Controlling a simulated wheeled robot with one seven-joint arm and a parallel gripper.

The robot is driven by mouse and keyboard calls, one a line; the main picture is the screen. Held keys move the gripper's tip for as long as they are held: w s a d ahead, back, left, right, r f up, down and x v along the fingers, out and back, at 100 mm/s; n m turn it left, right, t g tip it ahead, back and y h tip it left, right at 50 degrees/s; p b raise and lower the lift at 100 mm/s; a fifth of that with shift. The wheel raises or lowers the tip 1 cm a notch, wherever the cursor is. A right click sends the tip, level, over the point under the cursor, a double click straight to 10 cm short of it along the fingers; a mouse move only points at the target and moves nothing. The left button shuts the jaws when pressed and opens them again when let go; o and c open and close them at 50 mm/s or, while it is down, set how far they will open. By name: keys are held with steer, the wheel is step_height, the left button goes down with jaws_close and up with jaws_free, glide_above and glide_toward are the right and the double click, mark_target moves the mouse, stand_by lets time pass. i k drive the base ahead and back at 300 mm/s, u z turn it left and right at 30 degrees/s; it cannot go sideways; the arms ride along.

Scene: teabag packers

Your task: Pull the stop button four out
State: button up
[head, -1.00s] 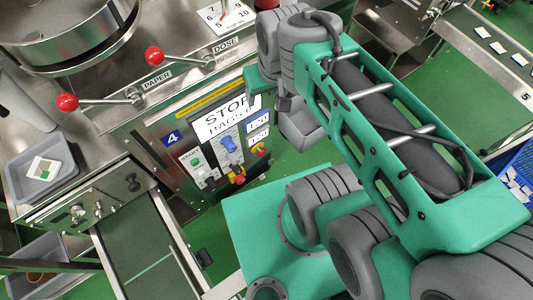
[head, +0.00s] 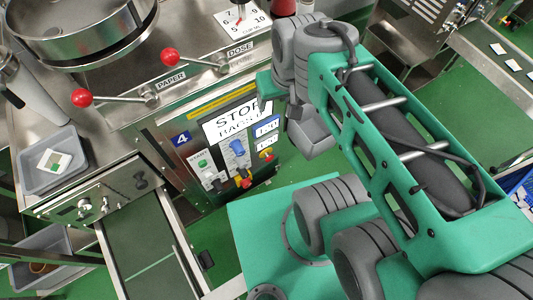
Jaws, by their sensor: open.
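The control panel (head: 190,170) of machine four is left of centre in the head view, under a blue "4" label (head: 181,138) and a "STOP BAGS" sign. A red button on a yellow base (head: 244,182) sits low on it. A second red and yellow control (head: 267,155) is to its upper right. I cannot read which is the stop button, or whether either is pressed in. My arm folds up on the right, its far end just right of the sign. My gripper's fingers do not show.
A green start button (head: 202,162) and a blue knob (head: 237,147) share the panel. Two red-balled levers (head: 83,98) stick out above it. A grey tray (head: 50,178) lies at left. A conveyor (head: 150,245) runs below the panel's left side.

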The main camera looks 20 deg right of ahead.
mark_target(269, 158)
steer(key=u, duration=1.3)
steer(key=k, duration=0.9)
steer(key=z, duration=0.8)
